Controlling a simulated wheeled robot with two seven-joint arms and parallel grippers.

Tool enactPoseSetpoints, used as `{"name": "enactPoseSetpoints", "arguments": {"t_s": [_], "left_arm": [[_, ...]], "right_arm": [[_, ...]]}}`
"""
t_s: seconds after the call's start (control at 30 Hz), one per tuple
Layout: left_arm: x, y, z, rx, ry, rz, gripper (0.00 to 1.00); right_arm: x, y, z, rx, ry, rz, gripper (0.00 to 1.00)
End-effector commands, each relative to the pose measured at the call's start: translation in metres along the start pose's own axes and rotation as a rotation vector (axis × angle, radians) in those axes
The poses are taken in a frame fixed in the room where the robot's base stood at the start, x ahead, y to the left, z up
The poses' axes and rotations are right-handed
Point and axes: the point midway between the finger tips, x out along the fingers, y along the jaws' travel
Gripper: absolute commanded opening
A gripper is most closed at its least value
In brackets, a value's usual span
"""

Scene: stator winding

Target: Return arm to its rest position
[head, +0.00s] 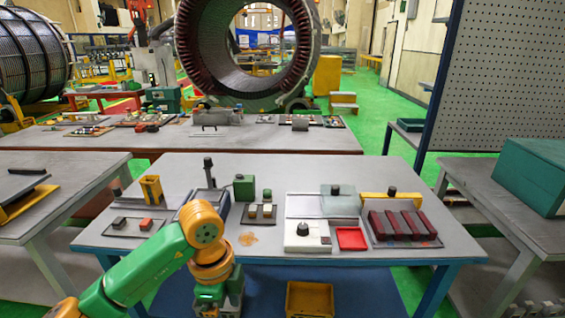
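My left arm (150,268), green and orange, comes in from the bottom left. It rises to a bent joint in front of the blue-edged table's near left part, then turns down past the front edge. Its lower end is cut off by the bottom of the picture, and I cannot make out any gripper fingers there. My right arm and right gripper are not in view. The arm hides part of the table's front left edge.
The table (390,256) carries a tray of dark red bars (402,224), a red tray (351,238), a white unit with a black knob (303,240) and small blocks. A yellow bin (310,299) sits below. The table's front right is clear. A large stator ring (205,75) stands behind.

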Motion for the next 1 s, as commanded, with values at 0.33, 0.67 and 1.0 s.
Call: {"name": "enactPoseSetpoints", "arguments": {"t_s": [0.33,0.67,1.0], "left_arm": [[0.028,0.017,-0.068,0.194,0.418,0.115,0.81],[0.034,-0.039,-0.146,-0.078,1.449,-0.260,0.81],[0.243,-0.045,0.013,-1.032,1.008,-0.715,0.81]], "right_arm": [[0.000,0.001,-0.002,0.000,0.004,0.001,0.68],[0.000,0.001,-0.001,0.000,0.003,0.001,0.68],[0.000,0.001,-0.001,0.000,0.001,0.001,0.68]]}}
